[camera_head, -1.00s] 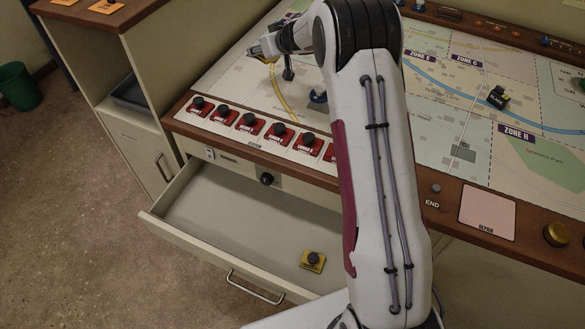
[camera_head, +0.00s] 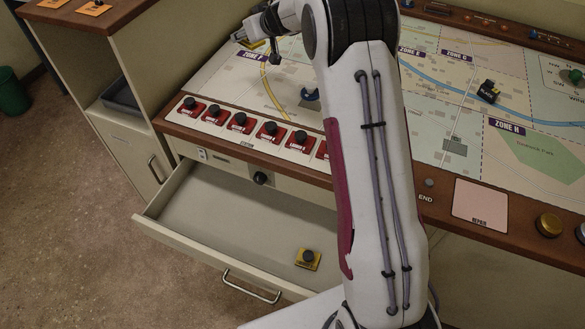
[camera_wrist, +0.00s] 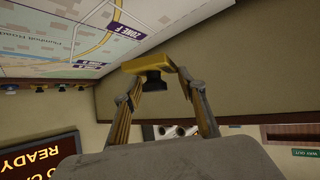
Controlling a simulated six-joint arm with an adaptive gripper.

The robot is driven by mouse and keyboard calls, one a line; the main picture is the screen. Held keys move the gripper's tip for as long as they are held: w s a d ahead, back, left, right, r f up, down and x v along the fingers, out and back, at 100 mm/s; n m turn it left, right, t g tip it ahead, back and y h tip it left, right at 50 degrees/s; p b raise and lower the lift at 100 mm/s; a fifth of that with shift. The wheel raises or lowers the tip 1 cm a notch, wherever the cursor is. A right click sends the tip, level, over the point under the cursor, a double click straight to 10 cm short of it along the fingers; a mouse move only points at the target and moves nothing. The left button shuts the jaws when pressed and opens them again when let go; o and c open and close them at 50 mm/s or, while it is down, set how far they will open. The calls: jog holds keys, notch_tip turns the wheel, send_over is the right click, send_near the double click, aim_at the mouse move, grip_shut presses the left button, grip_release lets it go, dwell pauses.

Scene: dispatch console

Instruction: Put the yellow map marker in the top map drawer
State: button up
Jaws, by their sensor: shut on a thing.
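My gripper (camera_wrist: 153,78) is shut on a yellow map marker (camera_wrist: 140,66), a flat yellow block with a dark round knob, held between the fingertips. In the head view my gripper (camera_head: 248,38) is above the far left part of the map, with a little yellow showing beneath it. Another yellow marker with a dark knob (camera_head: 307,259) lies in the open top drawer (camera_head: 160,212), near its front right. The drawer is pulled out below the console's front edge. My arm hides the drawer's right end.
A blue marker (camera_head: 310,95) and a black one (camera_head: 488,92) stand on the map (camera_head: 440,120). A cabinet (camera_head: 135,60) stands left of the console. The drawer's left and middle floor is clear.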

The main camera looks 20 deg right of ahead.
jog(key=shift+n+y, duration=0.6)
jog(key=shift+n, duration=0.2)
jog(key=s+a, duration=0.1)
jog(key=a, duration=0.2)
jog(key=s+a, duration=0.2)
jog(key=a, duration=0.1)
jog(key=s+a+r, duration=0.1)
jog(key=s+a, duration=0.1)
jog(key=a, duration=0.2)
jog(key=shift+s, duration=0.15)
jog(key=n+g+y, duration=0.1)
jog(key=n+y, duration=0.1)
jog(key=n, duration=0.1)
send_over(214, 220)
notch_tip(214, 220, down, 33)
jog(key=shift+r, duration=0.2)
jog(key=shift+f, duration=0.15)
dwell(0.3)
jog(key=shift+f, duration=2.75)
jog(key=shift+f, duration=2.1)
